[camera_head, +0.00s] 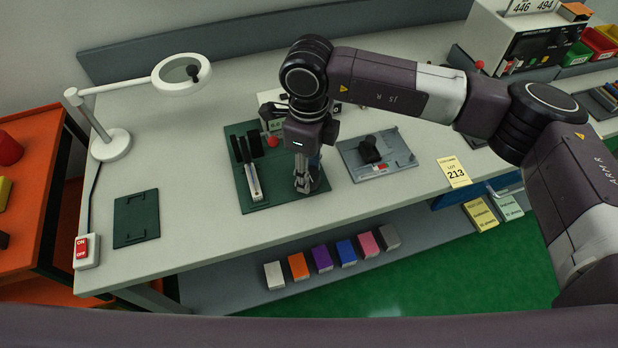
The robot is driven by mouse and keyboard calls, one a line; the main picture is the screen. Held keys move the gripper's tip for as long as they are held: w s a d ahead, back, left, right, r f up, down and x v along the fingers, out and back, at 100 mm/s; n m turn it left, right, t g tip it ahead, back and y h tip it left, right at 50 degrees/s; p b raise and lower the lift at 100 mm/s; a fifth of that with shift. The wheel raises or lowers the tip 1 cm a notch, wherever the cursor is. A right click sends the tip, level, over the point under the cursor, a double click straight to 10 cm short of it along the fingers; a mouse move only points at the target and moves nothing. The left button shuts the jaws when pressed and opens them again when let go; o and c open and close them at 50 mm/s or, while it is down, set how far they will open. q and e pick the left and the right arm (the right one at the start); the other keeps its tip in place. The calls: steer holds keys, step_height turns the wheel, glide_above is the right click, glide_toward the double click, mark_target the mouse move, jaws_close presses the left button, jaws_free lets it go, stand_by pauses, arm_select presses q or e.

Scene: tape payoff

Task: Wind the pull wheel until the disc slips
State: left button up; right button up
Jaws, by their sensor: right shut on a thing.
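A dark green base plate (290,200) lies on the bench and carries the payoff rig. At its left stand black discs (246,147) above a pale upright strip (254,184), with a red knob (272,141) beside them. My right gripper (304,187) points down over the right part of this plate, shut on what seems to be the pull wheel (319,181). The wheel shows only as a dark round part behind the fingers. The fingers and wrist hide most of it and the exact grip. My left gripper is not in view.
A grey fixture plate (388,160) with a black part lies to the right, near a yellow "LOT 213" card (454,172). A lamp (110,145), an empty green plate (136,218) and a switch box (87,251) are at left. Small coloured boxes line the lower shelf.

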steer(key=shift+m+b, duration=1)
steer(key=shift+m, duration=0.2)
steer(key=shift+r, duration=0.1)
steer(key=o, duration=1.2)
steer(key=shift+c, duration=0.2)
step_height(320, 180, up, 12)
